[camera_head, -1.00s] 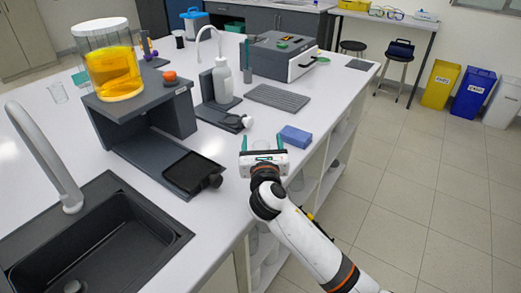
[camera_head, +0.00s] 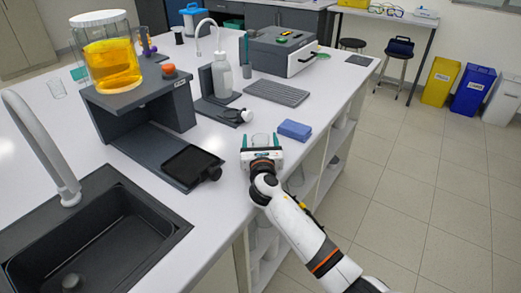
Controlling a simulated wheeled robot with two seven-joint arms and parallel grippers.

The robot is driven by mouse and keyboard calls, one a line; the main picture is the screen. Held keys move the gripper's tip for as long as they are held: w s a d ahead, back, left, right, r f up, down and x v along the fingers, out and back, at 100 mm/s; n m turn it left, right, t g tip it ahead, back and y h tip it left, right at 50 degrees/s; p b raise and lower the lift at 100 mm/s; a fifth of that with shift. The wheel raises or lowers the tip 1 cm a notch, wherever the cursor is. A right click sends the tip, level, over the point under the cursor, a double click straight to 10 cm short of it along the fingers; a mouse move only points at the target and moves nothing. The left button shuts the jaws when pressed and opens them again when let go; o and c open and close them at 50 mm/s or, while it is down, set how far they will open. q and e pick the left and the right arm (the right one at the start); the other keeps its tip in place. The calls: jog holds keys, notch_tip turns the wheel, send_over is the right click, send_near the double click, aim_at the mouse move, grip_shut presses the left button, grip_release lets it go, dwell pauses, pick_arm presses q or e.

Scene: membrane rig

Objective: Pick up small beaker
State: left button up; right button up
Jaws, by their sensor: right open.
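A small clear glass beaker (camera_head: 261,140) stands on the white counter near its right edge, left of a blue block. My right gripper (camera_head: 260,143) comes in from the lower right with its jaws open. Its two green-tipped fingers point away from me, and the beaker shows between or just beyond them. I cannot tell whether they touch it. The gripper body hides the beaker's lower part. My left gripper is not in view.
A blue block (camera_head: 295,130) lies just right of the gripper. A dark stand (camera_head: 150,100) carries a jar of yellow liquid (camera_head: 110,65), with a black tray (camera_head: 190,164) in front. A sink (camera_head: 95,235) is lower left.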

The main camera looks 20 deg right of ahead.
jog(key=shift+w, duration=0.15)
jog(key=c, duration=1.1)
jog(key=shift+r, duration=0.1)
